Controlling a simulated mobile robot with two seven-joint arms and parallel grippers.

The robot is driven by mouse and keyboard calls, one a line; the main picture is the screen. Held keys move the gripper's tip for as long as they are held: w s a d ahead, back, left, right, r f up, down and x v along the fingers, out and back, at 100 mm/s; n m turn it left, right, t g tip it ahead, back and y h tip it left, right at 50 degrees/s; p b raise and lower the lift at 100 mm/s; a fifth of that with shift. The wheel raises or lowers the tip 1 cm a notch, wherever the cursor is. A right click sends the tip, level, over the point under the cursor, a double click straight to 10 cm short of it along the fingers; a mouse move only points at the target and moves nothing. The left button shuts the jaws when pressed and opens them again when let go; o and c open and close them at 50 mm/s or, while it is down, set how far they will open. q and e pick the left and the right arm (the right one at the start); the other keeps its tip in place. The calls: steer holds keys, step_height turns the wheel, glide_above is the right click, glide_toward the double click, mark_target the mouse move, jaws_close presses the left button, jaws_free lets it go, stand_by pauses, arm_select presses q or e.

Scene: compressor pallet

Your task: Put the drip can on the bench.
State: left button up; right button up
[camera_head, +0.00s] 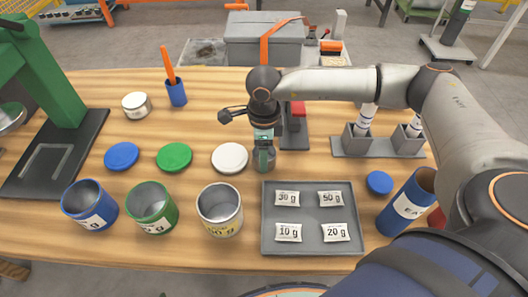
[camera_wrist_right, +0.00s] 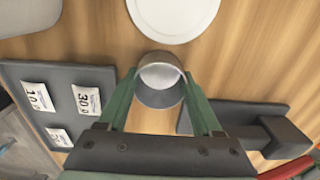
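A small grey metal can, which I take to be the drip can (camera_head: 264,163), is at my right gripper (camera_head: 264,152), just right of a white lid. In the right wrist view the open-topped can (camera_wrist_right: 160,85) sits between the two green fingers (camera_wrist_right: 158,92). The fingers appear to press on its sides. I cannot tell whether its base touches the wooden bench (camera_head: 330,88). My left gripper is not in view.
A white lid (camera_head: 230,158) lies beside the can. A grey tray (camera_head: 311,232) with labelled packets is in front right. Blue (camera_head: 89,205), green (camera_head: 151,207) and grey (camera_head: 219,209) tins stand front left. A dark stand (camera_head: 296,138) is close behind.

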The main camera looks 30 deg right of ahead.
steer(key=o, duration=0.4)
steer(key=shift+r, duration=0.15)
